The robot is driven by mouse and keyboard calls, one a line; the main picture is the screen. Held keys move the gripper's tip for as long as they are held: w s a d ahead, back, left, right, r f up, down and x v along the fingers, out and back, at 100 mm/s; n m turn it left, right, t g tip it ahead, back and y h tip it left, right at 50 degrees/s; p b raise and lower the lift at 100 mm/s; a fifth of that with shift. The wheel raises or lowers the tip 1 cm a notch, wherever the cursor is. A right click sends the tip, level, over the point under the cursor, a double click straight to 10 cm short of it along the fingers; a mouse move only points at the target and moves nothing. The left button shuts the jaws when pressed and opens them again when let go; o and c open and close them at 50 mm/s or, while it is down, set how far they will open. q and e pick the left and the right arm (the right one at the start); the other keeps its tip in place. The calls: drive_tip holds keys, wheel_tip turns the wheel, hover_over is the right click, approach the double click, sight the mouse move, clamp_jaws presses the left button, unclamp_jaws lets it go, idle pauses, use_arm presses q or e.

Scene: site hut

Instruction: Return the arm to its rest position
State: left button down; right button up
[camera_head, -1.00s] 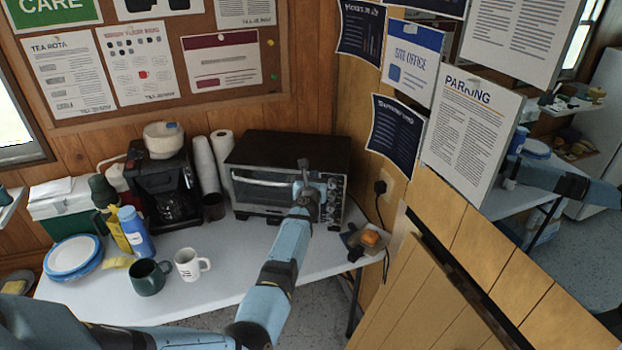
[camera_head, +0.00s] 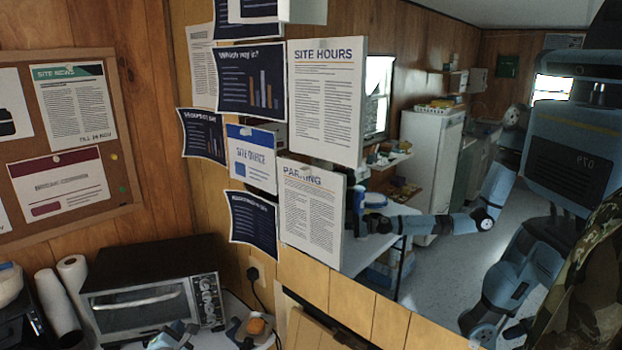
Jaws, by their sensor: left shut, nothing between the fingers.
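My left gripper (camera_head: 176,332) shows at the bottom edge of the head view, in front of and below the toaster oven's front. It is shut and holds nothing. Only the end of this arm is in the picture; the rest is cut off by the lower edge. A mirror on the right reflects my body, with a blue arm (camera_head: 435,224) stretched out towards the reflected table. My right gripper is not directly in view.
The toaster oven (camera_head: 150,290), with its door closed, stands on the table beside two paper rolls (camera_head: 58,305). An orange object (camera_head: 256,326) lies near the table's right end, by a wall socket with a cable. Paper notices (camera_head: 325,100) hang around the mirror (camera_head: 420,325).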

use_arm(q)
drive_tip(key=s+d+f+m+g+h, duration=0.2)
drive_tip(key=s+d+m, duration=0.3)
drive_tip(key=s+m, duration=0.5)
drive_tip(key=s+d+f+m+g+h, duration=0.2)
drive_tip(key=s+d+f+m, duration=0.2)
drive_tip(key=s+m, duration=0.6)
drive_tip(key=s+d+f+m+g+h, duration=0.2)
drive_tip(key=s+d+m, duration=0.5)
drive_tip(key=s, duration=1.2)
drive_tip(key=f+m, duration=0.1)
drive_tip(key=m, duration=0.2)
drive_tip(key=shift+s+f, duration=0.2)
drive_tip(key=shift+f, duration=0.1)
drive_tip(key=shift+d, duration=0.1)
